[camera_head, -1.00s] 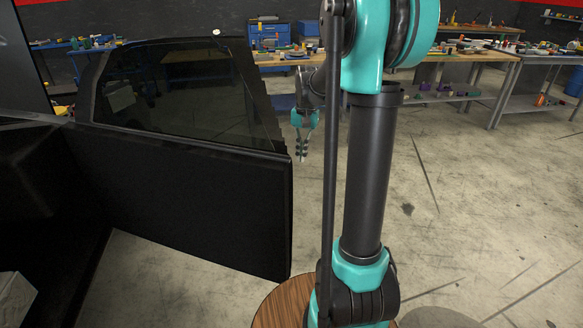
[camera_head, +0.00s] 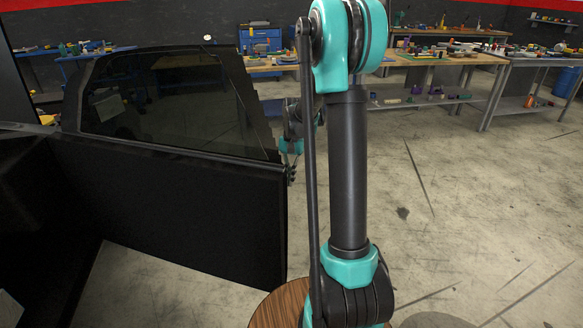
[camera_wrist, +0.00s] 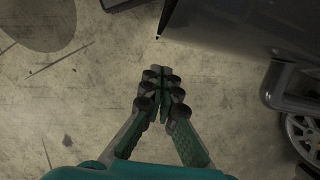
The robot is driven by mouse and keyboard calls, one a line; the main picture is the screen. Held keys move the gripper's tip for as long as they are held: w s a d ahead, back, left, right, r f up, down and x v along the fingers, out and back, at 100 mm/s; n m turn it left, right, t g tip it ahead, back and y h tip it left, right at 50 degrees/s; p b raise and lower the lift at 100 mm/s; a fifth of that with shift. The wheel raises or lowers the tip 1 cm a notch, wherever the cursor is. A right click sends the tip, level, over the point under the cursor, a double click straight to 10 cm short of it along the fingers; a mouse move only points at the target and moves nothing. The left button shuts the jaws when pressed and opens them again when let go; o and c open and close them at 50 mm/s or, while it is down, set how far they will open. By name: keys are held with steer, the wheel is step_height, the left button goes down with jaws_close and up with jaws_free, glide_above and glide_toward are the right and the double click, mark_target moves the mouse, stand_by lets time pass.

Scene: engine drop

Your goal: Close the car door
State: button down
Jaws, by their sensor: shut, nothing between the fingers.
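The black car door (camera_head: 190,205) stands swung open from the car body on the left in the head view, with its dark window (camera_head: 155,105) above. My gripper (camera_head: 291,174) is at the door's free right edge, partly hidden behind it and behind my arm. In the wrist view my gripper (camera_wrist: 161,78) is shut and empty, its fingers together over the floor. The dark door (camera_wrist: 245,35) also shows there, at the upper right, with its corner beyond the fingertips. I cannot tell whether the fingers touch the door.
A car wheel (camera_wrist: 302,132) shows at the right of the wrist view. Workbenches (camera_head: 440,60) with tools and a blue cabinet (camera_head: 260,40) stand at the back. A round wooden surface (camera_head: 272,308) is at the bottom. Concrete floor (camera_head: 470,200) is clear on the right.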

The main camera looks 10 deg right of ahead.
steer(key=shift+s+a, duration=0.4)
steer(key=shift+s, duration=0.3)
steer(key=shift+s+a, duration=0.35)
steer(key=shift+s, duration=0.3)
